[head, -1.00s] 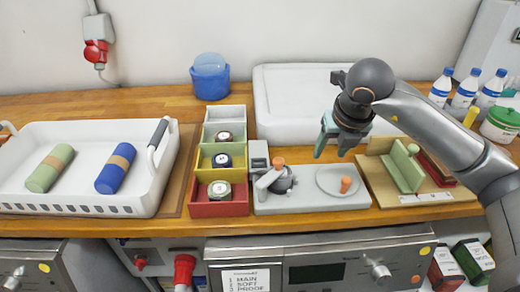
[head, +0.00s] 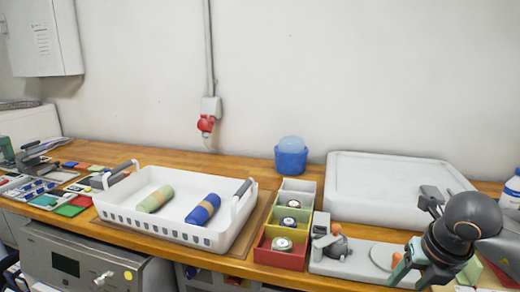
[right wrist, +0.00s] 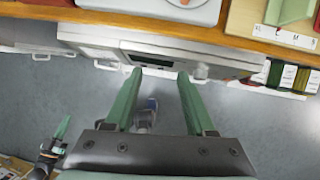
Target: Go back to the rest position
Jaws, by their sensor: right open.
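My right gripper (head: 408,268) is at the lower right of the head view, in front of the bench's front edge. In the right wrist view its two green fingers (right wrist: 158,74) stand apart with nothing between them, over the grey floor and the front of the equipment below the bench. What looks like my left gripper (right wrist: 60,130) shows at the lower left of the right wrist view, with one green finger visible. Its opening cannot be made out. It does not show clearly in the head view.
The wooden bench (head: 150,242) carries a white basket (head: 187,232) with green and blue rolls, coloured bins (head: 278,257) with round items, a grey fixture plate (head: 345,268) and a large white lid-like box (head: 385,188). A blue tub (head: 290,162) stands behind.

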